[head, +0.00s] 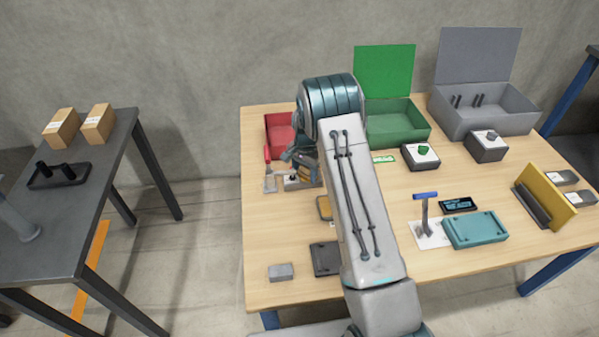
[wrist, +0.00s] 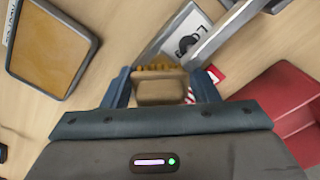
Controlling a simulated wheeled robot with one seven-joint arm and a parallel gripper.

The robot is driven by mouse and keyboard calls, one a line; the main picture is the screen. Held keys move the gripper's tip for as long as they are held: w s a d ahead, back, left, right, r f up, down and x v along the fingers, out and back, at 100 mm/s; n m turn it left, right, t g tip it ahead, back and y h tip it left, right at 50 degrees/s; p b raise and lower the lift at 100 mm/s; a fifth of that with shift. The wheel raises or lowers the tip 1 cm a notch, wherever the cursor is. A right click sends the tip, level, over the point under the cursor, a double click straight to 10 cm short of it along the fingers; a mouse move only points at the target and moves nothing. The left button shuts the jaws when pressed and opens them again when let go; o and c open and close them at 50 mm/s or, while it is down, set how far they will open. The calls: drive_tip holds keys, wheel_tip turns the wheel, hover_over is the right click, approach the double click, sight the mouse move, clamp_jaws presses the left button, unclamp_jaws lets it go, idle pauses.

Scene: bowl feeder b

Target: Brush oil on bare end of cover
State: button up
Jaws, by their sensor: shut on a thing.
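My gripper (wrist: 160,85) is shut on a tan brush block (wrist: 160,91), whose yellowish bristle edge shows beyond the fingers. In the head view my gripper (head: 301,172) is low over the table's left part, largely hidden by my arm. Beyond the brush in the wrist view are a white card (wrist: 186,32) with a dark round mark and a grey metal bar (wrist: 228,30). An amber pad in a dark-rimmed tray (wrist: 50,48) lies to the left. I cannot tell which thing is the cover, or whether the bristles touch anything.
A red bin (wrist: 285,100) is close on the right in the wrist view. A green box (head: 398,122), a grey box (head: 485,115) and a teal block (head: 476,230) are to the right.

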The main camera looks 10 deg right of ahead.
drive_tip(key=shift+d, duration=1.05)
drive_tip(key=shift+w, duration=0.1)
drive_tip(key=shift+r+p, duration=1.55)
drive_tip(key=shift+r, duration=1.5)
drive_tip(key=shift+r, duration=0.1)
drive_tip(key=shift+r+p, duration=0.8)
drive_tip(key=shift+r, duration=0.6)
